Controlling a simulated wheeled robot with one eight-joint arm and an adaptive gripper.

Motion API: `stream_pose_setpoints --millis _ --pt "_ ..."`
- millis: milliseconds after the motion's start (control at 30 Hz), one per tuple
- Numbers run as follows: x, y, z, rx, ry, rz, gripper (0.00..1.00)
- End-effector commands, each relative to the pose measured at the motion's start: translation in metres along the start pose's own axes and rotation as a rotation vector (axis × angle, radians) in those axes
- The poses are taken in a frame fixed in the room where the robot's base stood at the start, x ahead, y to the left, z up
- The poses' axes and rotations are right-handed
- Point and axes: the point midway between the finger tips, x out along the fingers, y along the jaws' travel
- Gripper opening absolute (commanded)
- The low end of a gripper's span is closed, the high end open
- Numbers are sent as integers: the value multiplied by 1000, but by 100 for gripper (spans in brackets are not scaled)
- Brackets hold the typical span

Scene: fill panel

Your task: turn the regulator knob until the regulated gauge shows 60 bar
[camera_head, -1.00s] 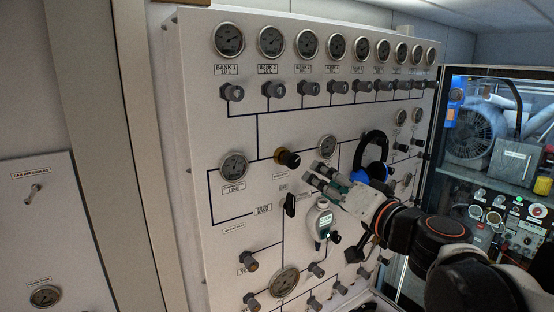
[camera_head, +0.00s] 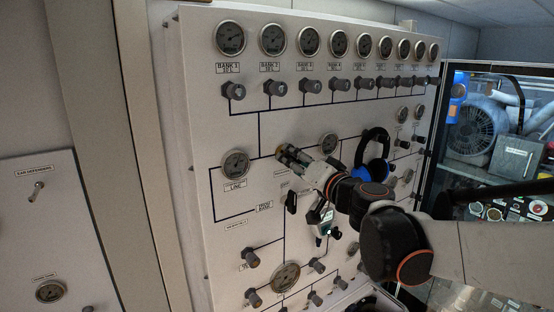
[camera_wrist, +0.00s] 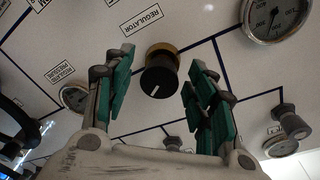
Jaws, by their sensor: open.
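The black regulator knob (camera_wrist: 157,82) has a brass collar and a white pointer mark, and the REGULATOR label is beside it in the wrist view. My open gripper (camera_wrist: 162,62), with green-padded fingers, has one finger on each side of the knob, with a visible gap to both.
The charging line gauge (camera_head: 235,164) is left of the knob. A row of bank gauges and valve knobs runs above. A black headset with blue (camera_head: 374,155) hangs to the right, and a handheld device (camera_head: 322,222) is below my gripper.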

Motion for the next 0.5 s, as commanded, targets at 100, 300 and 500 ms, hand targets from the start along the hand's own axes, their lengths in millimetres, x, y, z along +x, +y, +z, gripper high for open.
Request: stream_pose_setpoints --millis 100,300,500 --pt "9 -1 0 0 -1 -1 51" --pt "14 0 1 0 -1 -1 51" --pt "14 0 1 0 -1 -1 49"
